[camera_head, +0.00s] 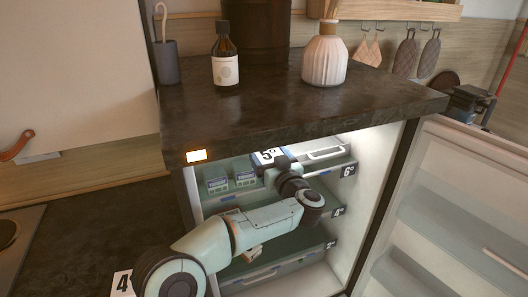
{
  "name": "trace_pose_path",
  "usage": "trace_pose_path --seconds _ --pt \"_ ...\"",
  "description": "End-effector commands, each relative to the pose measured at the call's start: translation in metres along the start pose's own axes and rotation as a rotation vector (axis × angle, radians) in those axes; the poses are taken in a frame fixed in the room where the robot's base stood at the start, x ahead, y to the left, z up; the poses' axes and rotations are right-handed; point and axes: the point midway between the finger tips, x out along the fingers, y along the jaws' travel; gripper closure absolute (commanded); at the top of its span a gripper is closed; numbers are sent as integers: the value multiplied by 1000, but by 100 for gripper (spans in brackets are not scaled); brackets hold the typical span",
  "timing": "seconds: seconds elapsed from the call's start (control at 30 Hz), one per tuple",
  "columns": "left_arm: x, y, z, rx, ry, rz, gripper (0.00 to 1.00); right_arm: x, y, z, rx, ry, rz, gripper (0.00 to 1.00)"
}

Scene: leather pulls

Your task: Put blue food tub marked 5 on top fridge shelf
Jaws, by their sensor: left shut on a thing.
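The fridge (346,215) stands open under the dark counter. Its top shelf (226,199) has a dark temperature tag at its right front. My left gripper (276,164) reaches into the fridge at the height of this shelf and is shut on the blue food tub marked 5 (266,156). Only the tub's white label and a little of its body show, just under the counter edge. The gripper and wrist hide the rest, so I cannot tell whether the tub touches the shelf. My right gripper is out of view.
Two small labelled packs (217,185) stand on the top shelf, left of my gripper. A white rack (325,149) is at its right. The fridge door (455,220) hangs open at right. A bottle (226,70) and a ribbed vase (325,58) stand on the counter (290,105) above.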

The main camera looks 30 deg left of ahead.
Motion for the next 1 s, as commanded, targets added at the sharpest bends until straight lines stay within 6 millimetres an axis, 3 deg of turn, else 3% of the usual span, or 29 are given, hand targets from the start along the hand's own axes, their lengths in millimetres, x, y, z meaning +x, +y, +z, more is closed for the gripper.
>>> trace_pose_path --seconds 0.17,0.4,0.5,0.87,0.9,1.0 --pt "11 0 -1 0 2 0 59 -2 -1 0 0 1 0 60" --pt "47 -1 1 -1 1 -2 59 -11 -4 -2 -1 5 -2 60" --pt "44 0 15 1 1 2 59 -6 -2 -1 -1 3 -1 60" --pt "43 0 18 0 2 1 59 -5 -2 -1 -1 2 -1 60" --pt "43 0 18 0 0 1 3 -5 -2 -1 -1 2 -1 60" --pt "43 0 18 0 0 1 0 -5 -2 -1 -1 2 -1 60"
